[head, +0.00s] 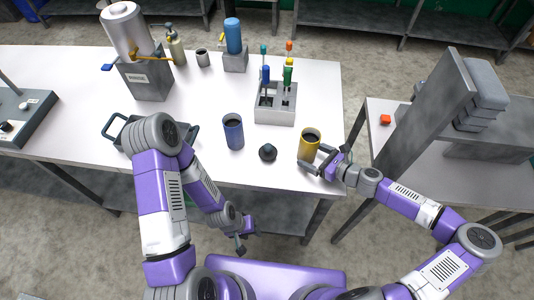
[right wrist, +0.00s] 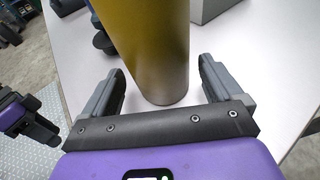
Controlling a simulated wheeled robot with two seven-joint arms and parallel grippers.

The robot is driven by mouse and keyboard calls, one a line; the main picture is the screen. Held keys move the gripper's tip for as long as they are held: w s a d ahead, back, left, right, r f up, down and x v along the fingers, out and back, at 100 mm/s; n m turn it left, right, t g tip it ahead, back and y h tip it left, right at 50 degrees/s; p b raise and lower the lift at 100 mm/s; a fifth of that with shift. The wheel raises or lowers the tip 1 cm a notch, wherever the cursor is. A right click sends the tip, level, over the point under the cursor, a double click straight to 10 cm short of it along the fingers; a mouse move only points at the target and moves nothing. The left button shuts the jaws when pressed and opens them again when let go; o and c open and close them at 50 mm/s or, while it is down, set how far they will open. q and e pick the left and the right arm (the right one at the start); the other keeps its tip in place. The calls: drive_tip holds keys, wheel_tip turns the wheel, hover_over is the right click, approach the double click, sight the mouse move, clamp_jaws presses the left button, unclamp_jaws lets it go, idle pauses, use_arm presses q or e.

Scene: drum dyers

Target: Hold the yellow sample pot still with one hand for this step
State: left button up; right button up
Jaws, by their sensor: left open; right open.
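The yellow sample pot (head: 309,145) stands upright near the front right corner of the white table. My right gripper (head: 316,161) is at its near right side. In the right wrist view the pot (right wrist: 155,45) stands between the two open fingers of the right gripper (right wrist: 160,80), with a visible gap to the right finger; whether the left finger touches is hard to tell. The pot's top is out of that view. My left gripper (head: 242,240) hangs open and empty below the table's front edge.
A blue pot (head: 233,131) and a small dark round knob-like object (head: 267,153) stand left of the yellow pot. A grey holder (head: 275,112) with several coloured tools is behind. A dark tray (head: 120,140) lies at left. A side table (head: 440,170) stands at right.

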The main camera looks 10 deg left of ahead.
drive_tip(key=shift+x, duration=0.85)
drive_tip(key=shift+d, duration=0.1)
drive_tip(key=c, duration=0.8)
